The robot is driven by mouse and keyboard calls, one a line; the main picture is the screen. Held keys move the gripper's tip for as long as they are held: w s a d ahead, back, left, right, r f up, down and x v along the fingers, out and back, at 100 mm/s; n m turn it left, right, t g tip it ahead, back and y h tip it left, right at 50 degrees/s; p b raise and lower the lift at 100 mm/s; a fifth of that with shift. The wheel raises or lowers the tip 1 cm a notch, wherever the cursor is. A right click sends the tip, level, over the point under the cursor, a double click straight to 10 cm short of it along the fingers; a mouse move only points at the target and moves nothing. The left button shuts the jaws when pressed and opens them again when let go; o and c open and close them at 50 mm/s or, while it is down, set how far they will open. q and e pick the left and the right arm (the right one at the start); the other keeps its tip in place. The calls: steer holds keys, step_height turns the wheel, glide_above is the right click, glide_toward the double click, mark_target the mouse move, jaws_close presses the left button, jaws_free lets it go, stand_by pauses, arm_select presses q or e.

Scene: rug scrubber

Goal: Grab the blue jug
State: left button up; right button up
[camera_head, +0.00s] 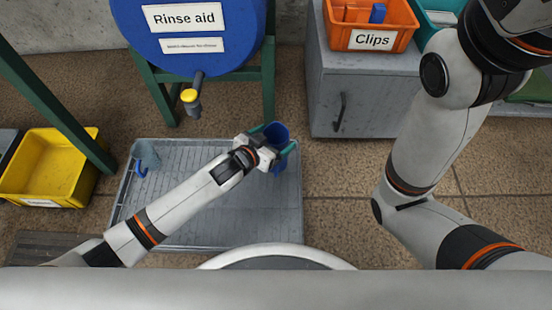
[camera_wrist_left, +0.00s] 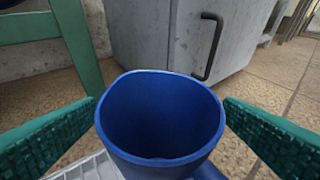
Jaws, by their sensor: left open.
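The blue jug (camera_head: 276,133) stands at the right side of a grey ribbed tray on the floor. In the left wrist view the jug (camera_wrist_left: 160,118) is upright and its round open mouth faces me. My left gripper (camera_head: 281,149) is open, with its green-padded fingers on either side of the jug. In the left wrist view the fingers of this gripper (camera_wrist_left: 160,130) flank the jug's rim, with a small gap on the left; contact on the right is hard to tell. My right arm comes in at the right, and its gripper is out of view.
A blue Rinse aid drum (camera_head: 190,45) with a yellow-knobbed tap (camera_head: 190,95) rests on a green stand. A grey cabinet (camera_head: 365,95) bears an orange Clips bin (camera_head: 370,38). A yellow bin (camera_head: 50,165) sits left.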

arm_select(q)
steer(key=shift+w+d+f, duration=0.15)
steer(key=shift+w+d, duration=0.1)
steer(key=shift+w, duration=0.05)
steer(key=c, duration=1.3)
